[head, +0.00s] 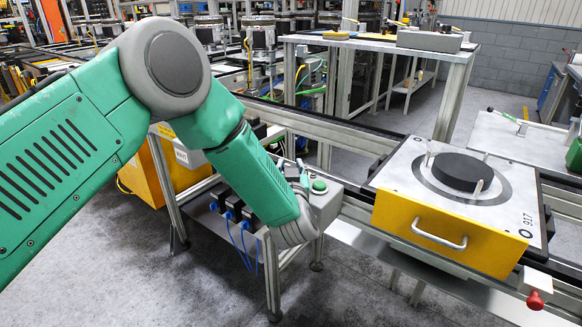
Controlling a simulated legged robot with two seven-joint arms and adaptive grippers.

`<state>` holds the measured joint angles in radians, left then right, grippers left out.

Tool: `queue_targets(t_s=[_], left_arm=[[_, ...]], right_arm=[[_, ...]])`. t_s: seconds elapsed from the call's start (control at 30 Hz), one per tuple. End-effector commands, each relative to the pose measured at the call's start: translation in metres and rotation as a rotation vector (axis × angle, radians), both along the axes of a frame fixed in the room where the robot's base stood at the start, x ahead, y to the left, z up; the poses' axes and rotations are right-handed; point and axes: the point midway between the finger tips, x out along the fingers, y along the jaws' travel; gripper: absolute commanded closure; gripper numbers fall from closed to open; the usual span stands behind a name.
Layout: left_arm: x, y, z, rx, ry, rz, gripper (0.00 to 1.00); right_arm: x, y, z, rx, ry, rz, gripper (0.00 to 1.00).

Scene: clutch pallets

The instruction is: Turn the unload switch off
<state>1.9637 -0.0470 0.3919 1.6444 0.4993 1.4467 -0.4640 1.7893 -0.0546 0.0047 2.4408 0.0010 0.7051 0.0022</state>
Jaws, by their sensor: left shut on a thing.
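A grey control box (326,202) with a green round button (320,186) on top is fixed to the conveyor frame near the middle of the head view. I cannot make out the unload switch or its position. My left arm comes in from the left, and its grey wrist (296,233) is right in front of the box's left side. The left gripper's fingers are mostly hidden behind the wrist and forearm. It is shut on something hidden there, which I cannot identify.
A yellow pallet (448,234) with a black clutch disc (462,172) sits on the conveyor (352,138) right of the box. A red knob (535,299) is at lower right. A workbench (384,42) stands behind. The grey floor at lower left is clear.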

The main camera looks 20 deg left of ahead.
Motion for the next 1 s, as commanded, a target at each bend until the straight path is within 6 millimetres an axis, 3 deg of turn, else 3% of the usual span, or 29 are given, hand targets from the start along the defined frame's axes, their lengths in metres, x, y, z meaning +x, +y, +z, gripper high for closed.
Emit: queue_targets(t_s=[0.03,0.8,0.83,0.87,0.9,1.0], left_arm=[[-0.0033,-0.0032,-0.0076,-0.002,0.016,0.018,1.0],[-0.0025,-0.0024,-0.008,-0.004,0.019,0.116,1.0],[-0.0025,-0.0024,-0.008,-0.003,0.018,0.116,0.62],[-0.0023,-0.0024,-0.0077,-0.003,0.018,0.116,0.51],[-0.0021,-0.0022,-0.007,-0.004,0.015,0.117,0.47],[-0.0014,-0.0017,-0.0052,-0.003,0.011,0.117,0.47]], right_arm=[[0.0,0.0,-0.0004,0.0,0.0,0.0,0.6],[0.0,0.0,-0.0006,0.0,0.0,0.0,0.6],[0.0,0.0,-0.0006,0.0,0.0,0.0,0.6],[0.0,0.0,-0.0006,0.0,0.0,0.0,0.6],[0.0,0.0,-0.0006,0.0,0.0,0.0,0.6],[0.0,0.0,-0.0005,0.0,0.0,0.0,0.6]])
